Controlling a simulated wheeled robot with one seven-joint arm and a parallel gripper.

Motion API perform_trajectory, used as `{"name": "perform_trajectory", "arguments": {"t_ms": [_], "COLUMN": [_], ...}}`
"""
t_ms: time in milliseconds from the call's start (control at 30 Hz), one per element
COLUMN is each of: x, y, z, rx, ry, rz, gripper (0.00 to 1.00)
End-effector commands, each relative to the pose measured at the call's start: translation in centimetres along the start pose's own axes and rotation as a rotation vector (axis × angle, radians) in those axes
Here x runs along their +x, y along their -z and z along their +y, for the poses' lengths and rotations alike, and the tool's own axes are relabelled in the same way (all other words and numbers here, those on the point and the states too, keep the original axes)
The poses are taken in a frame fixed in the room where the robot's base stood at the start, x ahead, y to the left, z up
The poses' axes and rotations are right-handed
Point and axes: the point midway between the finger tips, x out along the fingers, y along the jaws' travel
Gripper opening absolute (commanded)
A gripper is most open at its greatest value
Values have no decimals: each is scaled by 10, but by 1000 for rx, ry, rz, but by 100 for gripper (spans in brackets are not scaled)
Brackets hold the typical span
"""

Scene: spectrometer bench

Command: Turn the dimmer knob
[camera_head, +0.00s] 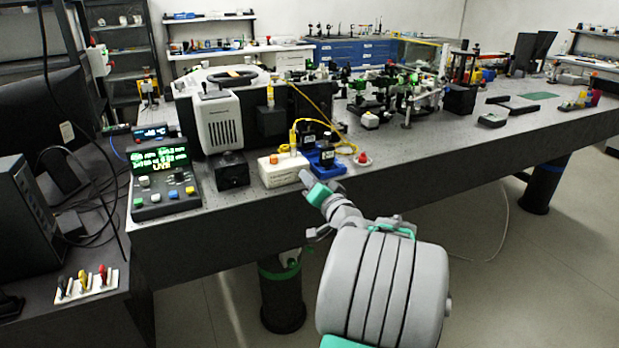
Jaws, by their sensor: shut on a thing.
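My gripper (306,180) reaches in from the lower right to the front right of a white box (280,170) near the front edge of the bench. Its fingers are closed at the box's front face, on what I take to be the dimmer knob. The knob itself is hidden behind the fingers, so its angle cannot be told. A yellow cable rises from the top of the white box.
A blue-based device (327,165) stands just right of the white box, with a red button (363,158) beyond it. A black box (232,170) and a lit control panel (163,180) stand left.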

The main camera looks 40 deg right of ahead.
Motion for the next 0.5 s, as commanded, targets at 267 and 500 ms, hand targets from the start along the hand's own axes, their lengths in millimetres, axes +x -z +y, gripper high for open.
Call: {"name": "perform_trajectory", "arguments": {"t_ms": [267, 500], "x": [0, 0], "y": [1, 0], "z": [0, 0], "rx": [54, 58], "ry": [0, 0], "rz": [1, 1], "gripper": [0, 0]}}
